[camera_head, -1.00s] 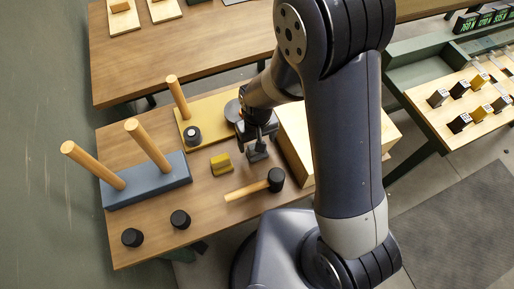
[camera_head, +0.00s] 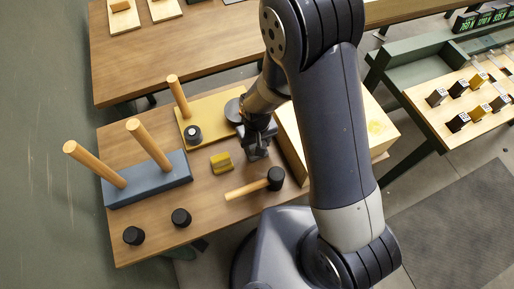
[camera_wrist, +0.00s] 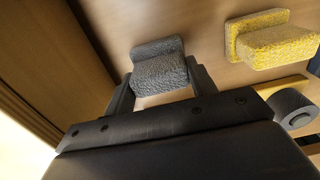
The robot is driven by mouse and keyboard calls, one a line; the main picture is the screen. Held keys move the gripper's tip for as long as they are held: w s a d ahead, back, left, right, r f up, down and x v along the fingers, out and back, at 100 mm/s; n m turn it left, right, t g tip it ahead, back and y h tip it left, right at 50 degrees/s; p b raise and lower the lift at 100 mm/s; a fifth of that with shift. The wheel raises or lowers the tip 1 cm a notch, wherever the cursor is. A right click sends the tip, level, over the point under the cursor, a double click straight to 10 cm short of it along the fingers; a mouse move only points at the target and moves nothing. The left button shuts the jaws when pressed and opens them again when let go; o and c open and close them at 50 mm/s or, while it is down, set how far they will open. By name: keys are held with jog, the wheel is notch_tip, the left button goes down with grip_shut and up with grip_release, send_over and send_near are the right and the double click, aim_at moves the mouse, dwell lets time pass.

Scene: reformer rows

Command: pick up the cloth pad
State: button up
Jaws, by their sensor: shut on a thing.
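The cloth pad (camera_wrist: 160,65) is a grey, rough-textured block with a raised ridge, seen in the wrist view between the two fingers. My gripper (camera_wrist: 161,88) is shut on it, one finger against each side. In the head view my gripper (camera_head: 257,150) is low over the table, right of the yellow pad, and mostly hides the grey pad. I cannot tell whether the pad still touches the wood.
A yellow pad (camera_head: 221,162) lies to the left; it also shows in the wrist view (camera_wrist: 275,42). A mallet (camera_head: 256,184) lies in front. A light wooden box (camera_head: 345,125) stands close on the right. A blue block with pegs (camera_head: 148,183) is at left.

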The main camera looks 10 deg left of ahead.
jog(key=c, duration=0.3)
jog(key=shift+c, duration=0.2)
jog(key=shift+r, duration=0.1)
jog(key=shift+r+b, duration=0.8)
jog(key=shift+r, duration=4.15)
jog(key=o, duration=0.4)
jog(key=shift+c, duration=1.6)
